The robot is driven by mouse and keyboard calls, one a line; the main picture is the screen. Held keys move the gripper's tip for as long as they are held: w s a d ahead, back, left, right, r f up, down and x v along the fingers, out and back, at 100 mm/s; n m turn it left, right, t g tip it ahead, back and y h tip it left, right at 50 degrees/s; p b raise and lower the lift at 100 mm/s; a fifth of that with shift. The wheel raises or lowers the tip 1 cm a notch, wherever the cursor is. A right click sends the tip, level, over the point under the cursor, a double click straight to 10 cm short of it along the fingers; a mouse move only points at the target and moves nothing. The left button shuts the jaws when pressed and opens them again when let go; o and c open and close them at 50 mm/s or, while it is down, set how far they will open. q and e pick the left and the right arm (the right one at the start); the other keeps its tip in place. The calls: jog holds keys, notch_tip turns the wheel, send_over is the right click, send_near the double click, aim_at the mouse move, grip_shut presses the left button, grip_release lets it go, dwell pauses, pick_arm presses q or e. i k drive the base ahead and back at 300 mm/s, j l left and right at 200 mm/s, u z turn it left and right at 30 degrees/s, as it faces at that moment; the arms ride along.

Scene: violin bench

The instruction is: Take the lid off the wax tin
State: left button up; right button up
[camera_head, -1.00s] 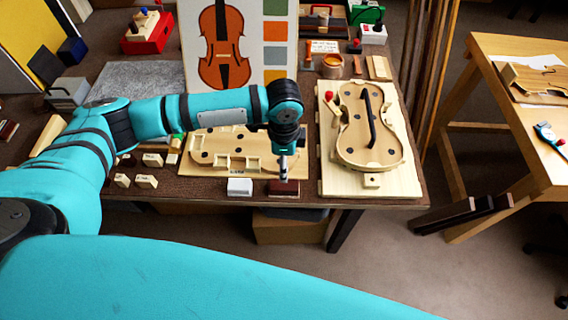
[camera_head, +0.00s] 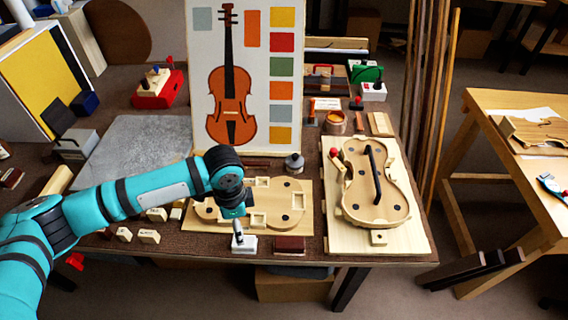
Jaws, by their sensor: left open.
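A small grey round container with a dark knob on top (camera_head: 294,162), which looks like the wax tin with its lid on, stands behind the violin-shaped wooden form near the middle of the bench. My left gripper (camera_head: 238,238) hangs pointing down at the front edge of the bench, over a white block (camera_head: 244,246). It is open, and I see nothing held in it. It is to the left of the grey tin and nearer to me, well apart from it. Whether it touches the white block I cannot tell. My right gripper is not in view.
The wooden form (camera_head: 262,222) lies between my left gripper and the tin. A dark red block (camera_head: 290,245) is right of the gripper. A violin body in a mould (camera_head: 376,205) is at the right. A violin chart (camera_head: 262,125) stands behind. A grey mat (camera_head: 140,150) is bare.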

aim_at(293, 161)
jog(key=i+l, duration=0.2)
jog(key=l, duration=0.15)
jog(key=i+l, duration=0.25)
jog(key=i+l+u, duration=0.1)
jog(key=l, duration=0.3)
jog(key=i, duration=0.1)
